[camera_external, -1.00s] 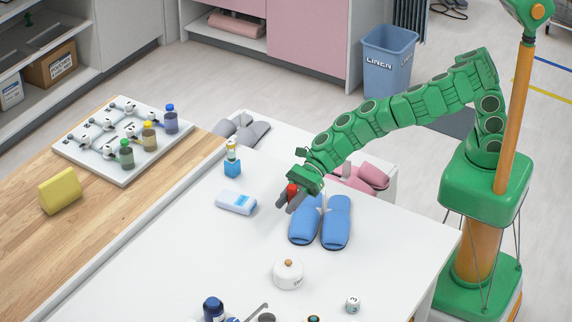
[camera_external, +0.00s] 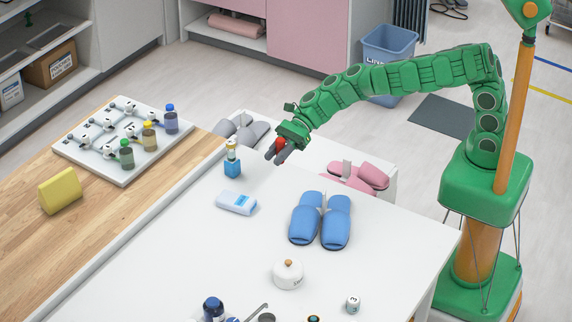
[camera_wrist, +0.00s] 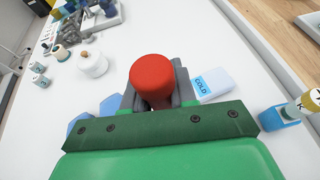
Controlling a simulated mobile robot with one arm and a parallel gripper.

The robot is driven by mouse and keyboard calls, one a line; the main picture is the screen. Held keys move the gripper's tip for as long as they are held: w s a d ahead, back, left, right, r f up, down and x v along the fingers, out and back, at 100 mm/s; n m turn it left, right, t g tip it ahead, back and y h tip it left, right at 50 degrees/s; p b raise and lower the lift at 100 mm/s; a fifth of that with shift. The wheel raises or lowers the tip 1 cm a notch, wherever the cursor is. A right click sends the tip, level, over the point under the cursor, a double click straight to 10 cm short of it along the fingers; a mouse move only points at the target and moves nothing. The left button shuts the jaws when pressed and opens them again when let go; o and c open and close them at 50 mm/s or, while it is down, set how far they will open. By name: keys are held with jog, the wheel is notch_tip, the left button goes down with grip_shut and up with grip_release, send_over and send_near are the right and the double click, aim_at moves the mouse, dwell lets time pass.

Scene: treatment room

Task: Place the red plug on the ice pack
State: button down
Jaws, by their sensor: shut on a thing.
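The red plug (camera_external: 281,143) is held between the grey fingers of my gripper (camera_external: 276,155), raised above the far part of the white table. In the wrist view the red plug (camera_wrist: 152,78) stands between the fingers, its round top facing the camera. The ice pack (camera_external: 237,202) is a small pale pack with a blue label, lying flat on the white table, below and left of my gripper in the external view. In the wrist view the ice pack (camera_wrist: 213,84), marked COLD, shows just right of the fingers, partly hidden by them.
A blue block with a small bottle (camera_external: 232,165) stands close behind the ice pack. Blue slippers (camera_external: 320,220) lie to its right. A white lidded pot (camera_external: 288,274) stands nearer the front. The table (camera_external: 190,268) is clear in front of the ice pack.

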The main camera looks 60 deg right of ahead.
jog(key=shift+w+d, duration=0.4)
jog(key=shift+d, duration=0.05)
jog(key=shift+w+a+f, duration=1.25)
jog(key=shift+w+a, duration=0.7)
send_over(232, 201)
jog(key=shift+s+d+f, duration=0.1)
jog(key=shift+s+f, duration=0.1)
jog(key=shift+f, duration=1.45)
jog(key=shift+s+d+f, duration=0.1)
jog(key=shift+s+f, duration=0.05)
jog(key=shift+f, duration=1.5)
jog(key=shift+w+a+f, duration=0.2)
jog(key=shift+w+f, duration=0.05)
jog(key=shift+f, duration=1.65)
jog(key=shift+f, duration=0.15)
jog(key=c, duration=0.9)
grip_release()
